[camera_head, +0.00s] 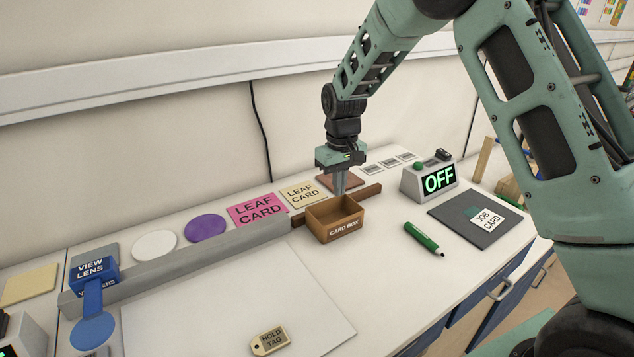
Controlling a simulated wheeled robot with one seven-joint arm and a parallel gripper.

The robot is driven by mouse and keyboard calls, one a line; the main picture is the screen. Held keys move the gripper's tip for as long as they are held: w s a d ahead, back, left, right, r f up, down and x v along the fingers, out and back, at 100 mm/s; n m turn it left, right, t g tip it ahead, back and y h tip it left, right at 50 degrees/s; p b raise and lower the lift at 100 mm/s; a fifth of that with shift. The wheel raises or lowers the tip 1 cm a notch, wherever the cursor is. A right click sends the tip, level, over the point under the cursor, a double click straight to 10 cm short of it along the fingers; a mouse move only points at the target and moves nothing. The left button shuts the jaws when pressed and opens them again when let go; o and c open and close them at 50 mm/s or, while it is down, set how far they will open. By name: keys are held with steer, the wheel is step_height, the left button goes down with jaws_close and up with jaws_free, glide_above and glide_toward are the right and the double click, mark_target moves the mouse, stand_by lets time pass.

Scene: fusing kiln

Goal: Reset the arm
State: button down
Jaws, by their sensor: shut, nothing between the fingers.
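My arm reaches down from the upper right of the head view. My gripper (340,184) points straight down at the back edge of the brown card box (345,226). Its fingers are shut with nothing between them. The fingertips end at or just behind the box's back wall; I cannot tell whether they touch it. The box looks empty from here.
A grey rail (190,258) runs along the bench with pink (257,208) and cream (301,193) leaf cards behind it. A green marker (424,238), a box reading OFF (430,180) and a job card (487,220) lie to the right. A white sheet (225,310) fills the front, with a hold tag (270,341) on it. A blue view lens (93,290) is at left.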

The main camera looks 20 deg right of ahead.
steer(key=s+a+r+n, duration=0.1)
steer(key=s+a+r, duration=0.2)
steer(key=s+a, duration=0.25)
steer(key=s+a+r+n+y, duration=0.1)
steer(key=s+a+r, duration=0.1)
steer(key=s+a, duration=0.35)
steer(key=s+a+r+n, duration=0.1)
steer(key=s+a+r, duration=0.25)
steer(key=s, duration=0.45)
steer(key=s+n, duration=0.3)
steer(key=s, duration=1.3)
steer(key=shift+s+a+f, duration=0.2)
steer(key=shift+a+f, duration=0.05)
